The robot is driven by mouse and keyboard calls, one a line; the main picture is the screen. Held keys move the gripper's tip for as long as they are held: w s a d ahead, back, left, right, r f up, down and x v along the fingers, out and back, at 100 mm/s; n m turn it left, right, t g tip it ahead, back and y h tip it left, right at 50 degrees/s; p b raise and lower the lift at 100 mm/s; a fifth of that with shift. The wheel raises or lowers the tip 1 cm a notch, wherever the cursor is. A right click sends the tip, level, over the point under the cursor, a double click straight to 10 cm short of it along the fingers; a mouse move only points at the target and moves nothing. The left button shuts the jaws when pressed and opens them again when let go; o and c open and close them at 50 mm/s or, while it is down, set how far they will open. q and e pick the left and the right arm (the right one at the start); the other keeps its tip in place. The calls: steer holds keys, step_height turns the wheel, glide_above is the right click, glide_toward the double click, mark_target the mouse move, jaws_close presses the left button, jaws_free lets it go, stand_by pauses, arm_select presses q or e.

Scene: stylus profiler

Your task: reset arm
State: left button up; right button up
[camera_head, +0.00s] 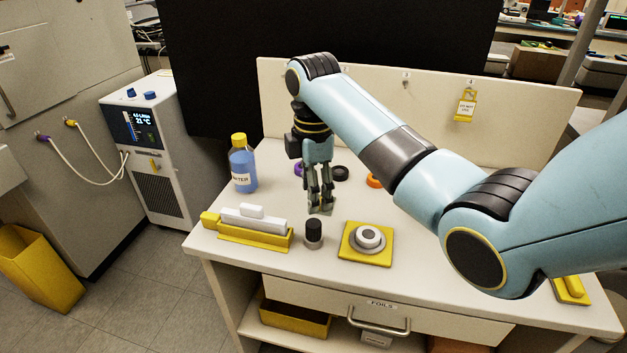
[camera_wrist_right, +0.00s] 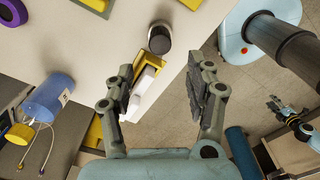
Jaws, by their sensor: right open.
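My right gripper (camera_head: 321,207) points down above the white table, behind a small dark-capped cylinder (camera_head: 314,233). It is open with nothing between its fingers. In the right wrist view, the open fingers (camera_wrist_right: 157,88) frame a white bar on a yellow holder (camera_wrist_right: 158,88), and the dark cylinder (camera_wrist_right: 160,38) stands beyond them. A blue arm end with dark parts, apparently my left gripper (camera_wrist_right: 283,110), shows at the right edge of that view, too small to read its jaws. The head view does not show it.
A yellow-capped water bottle (camera_head: 243,165) stands at the table's left. A yellow holder with a white bar (camera_head: 256,229) and a yellow plate with a round grey-white piece (camera_head: 367,242) lie near the front. Purple, black (camera_head: 340,173) and orange rings (camera_head: 375,180) lie behind. A panel (camera_head: 430,105) closes the back.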

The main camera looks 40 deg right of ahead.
steer(key=shift+r, duration=1)
steer(key=s+a+f+m+t, duration=0.1)
steer(key=s+f+m, duration=0.35)
steer(key=s, duration=0.55)
steer(key=s+a+r+m+t, duration=0.1)
steer(key=s+r+m, duration=0.15)
steer(key=s, duration=0.25)
steer(key=s+r+m+t+h, duration=0.1)
steer(key=s+m, duration=0.3)
steer(key=s, duration=0.2)
steer(key=s+a+r+m+t, duration=0.1)
steer(key=s+r+m, duration=0.15)
steer(key=s, duration=0.25)
steer(key=s+d+f+g+b, duration=0.1)
steer(key=s+f+b, duration=0.15)
steer(key=f, duration=1.45)
steer(key=s+d+f+g+b, duration=0.15)
steer(key=f+b, duration=0.25)
steer(key=f, duration=1.4)
steer(key=s+f+b, duration=0.4)
steer(key=s+f, duration=1.3)
steer(key=f, duration=0.2)
steer(key=shift+d+m+g+b, duration=0.35)
steer(key=shift+d+m, duration=0.1)
